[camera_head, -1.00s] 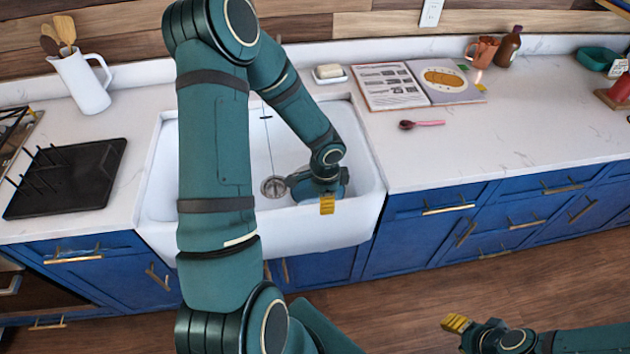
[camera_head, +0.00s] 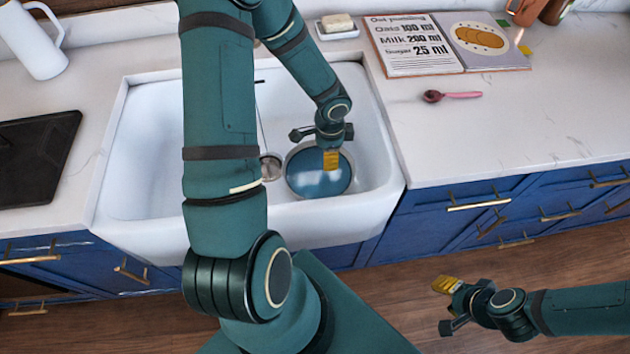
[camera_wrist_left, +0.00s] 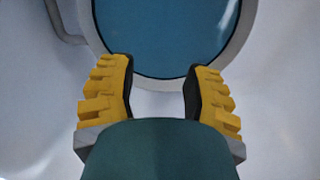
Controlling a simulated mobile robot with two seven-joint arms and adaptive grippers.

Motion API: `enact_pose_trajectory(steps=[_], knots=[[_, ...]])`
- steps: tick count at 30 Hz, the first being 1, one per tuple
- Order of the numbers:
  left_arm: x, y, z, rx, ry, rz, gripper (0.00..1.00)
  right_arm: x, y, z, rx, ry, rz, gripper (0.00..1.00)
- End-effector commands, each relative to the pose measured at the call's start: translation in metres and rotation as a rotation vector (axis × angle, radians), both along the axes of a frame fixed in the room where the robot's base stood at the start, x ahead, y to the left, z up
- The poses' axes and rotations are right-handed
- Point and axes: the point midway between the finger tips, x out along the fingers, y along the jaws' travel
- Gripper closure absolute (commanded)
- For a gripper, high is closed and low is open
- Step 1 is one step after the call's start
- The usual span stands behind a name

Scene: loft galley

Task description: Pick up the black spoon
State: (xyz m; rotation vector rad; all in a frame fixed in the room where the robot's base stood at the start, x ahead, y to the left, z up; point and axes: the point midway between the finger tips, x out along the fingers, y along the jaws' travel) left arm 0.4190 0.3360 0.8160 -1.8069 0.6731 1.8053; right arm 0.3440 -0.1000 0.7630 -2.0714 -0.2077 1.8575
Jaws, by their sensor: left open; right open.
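I cannot make out a black spoon in either view. A small spoon (camera_head: 450,96) with a dark bowl and a pink handle lies on the right counter, below the open book. My left gripper (camera_head: 331,160) is over the right part of the sink, well to the left of this spoon. In the left wrist view it is open and empty (camera_wrist_left: 160,88), with a round blue dish (camera_wrist_left: 165,35) with a pale rim beyond its fingertips. The dish also shows in the sink (camera_head: 318,180), partly hidden by the gripper. My right gripper (camera_head: 447,284) is open over the floor, in front of the cabinets.
The white sink (camera_head: 135,150) has a drain beside the dish. A soap dish (camera_head: 336,33) and an open book (camera_head: 410,58) lie behind and to the right. The right counter's front is clear.

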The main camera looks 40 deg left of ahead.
Motion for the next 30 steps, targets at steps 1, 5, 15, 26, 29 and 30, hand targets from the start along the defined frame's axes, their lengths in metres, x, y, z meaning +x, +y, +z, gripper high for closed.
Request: enact_pose_trajectory(steps=[1,5,15,26,29,30], knots=[[0.0,0.0,-0.009,-0.001,0.002,-0.001,0.51,0.0,0.0,-0.004,0.001,0.0,0.001,0.57],[0.0,0.0,-0.033,-0.001,0.003,-0.001,0.51,-0.001,0.001,-0.012,0.001,0.002,0.004,0.57],[0.0,0.0,-0.079,0.0,0.001,-0.001,0.51,0.003,0.0,-0.028,0.0,-0.007,0.002,0.57],[0.005,0.002,-0.119,-0.001,0.002,-0.001,0.51,0.005,0.0,-0.041,-0.002,-0.014,0.0,0.57],[0.004,0.002,-0.129,-0.001,0.002,-0.001,0.51,0.006,0.0,-0.045,-0.002,-0.016,-0.001,0.57],[0.004,0.002,-0.131,-0.001,0.002,0.0,0.51,0.006,0.0,-0.046,-0.002,-0.016,-0.001,0.57]])
